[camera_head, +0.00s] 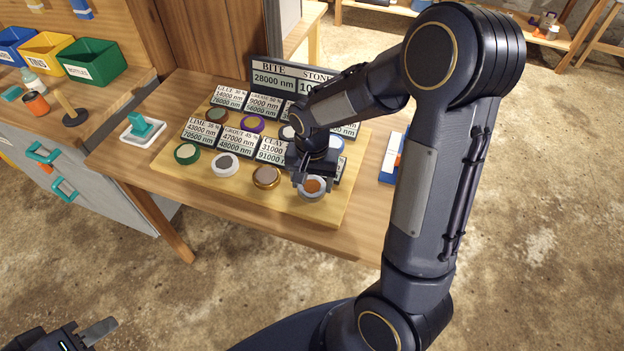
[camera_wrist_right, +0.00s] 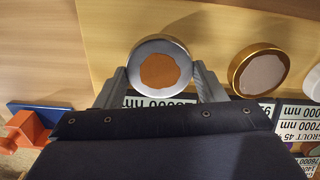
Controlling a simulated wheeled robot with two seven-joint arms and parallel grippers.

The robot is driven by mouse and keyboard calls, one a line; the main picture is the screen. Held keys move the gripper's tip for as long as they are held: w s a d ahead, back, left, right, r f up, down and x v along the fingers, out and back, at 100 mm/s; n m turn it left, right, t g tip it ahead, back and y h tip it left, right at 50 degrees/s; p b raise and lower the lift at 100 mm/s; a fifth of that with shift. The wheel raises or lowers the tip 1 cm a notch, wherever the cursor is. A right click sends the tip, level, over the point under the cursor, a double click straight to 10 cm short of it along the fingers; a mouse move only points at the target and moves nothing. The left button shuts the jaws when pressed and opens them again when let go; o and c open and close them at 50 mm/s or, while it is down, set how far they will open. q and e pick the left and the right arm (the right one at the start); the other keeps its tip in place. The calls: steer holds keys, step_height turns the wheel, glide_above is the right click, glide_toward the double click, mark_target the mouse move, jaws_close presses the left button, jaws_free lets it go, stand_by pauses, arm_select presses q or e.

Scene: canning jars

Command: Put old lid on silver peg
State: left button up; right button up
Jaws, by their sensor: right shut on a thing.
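A round silver-rimmed disc with a rust-orange centre (camera_head: 313,186) is at the front right of the pale board (camera_head: 240,193). It also shows in the right wrist view (camera_wrist_right: 160,72). My right gripper (camera_head: 312,184) points down with its fingers on either side of this disc and is shut on it. Whether the disc touches the board is unclear. My left gripper (camera_head: 97,333) is at the bottom left corner, away from the tables; only part shows. I cannot make out a silver peg in either view.
More discs share the board: green-rimmed (camera_head: 187,154), white-rimmed (camera_head: 224,163) and brass-rimmed (camera_head: 266,177). Label cards (camera_head: 240,142) and a dark sign (camera_head: 275,77) stand behind. A post on a dark base (camera_head: 72,112) is on the left bench. My right arm hides the table's right side.

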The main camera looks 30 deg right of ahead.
steer(key=shift+f, duration=0.4)
steer(key=o, duration=1)
steer(key=shift+o, duration=0.2)
steer(key=shift+r, duration=0.1)
step_height(320, 180, up, 8)
steer(key=shift+f, duration=0.15)
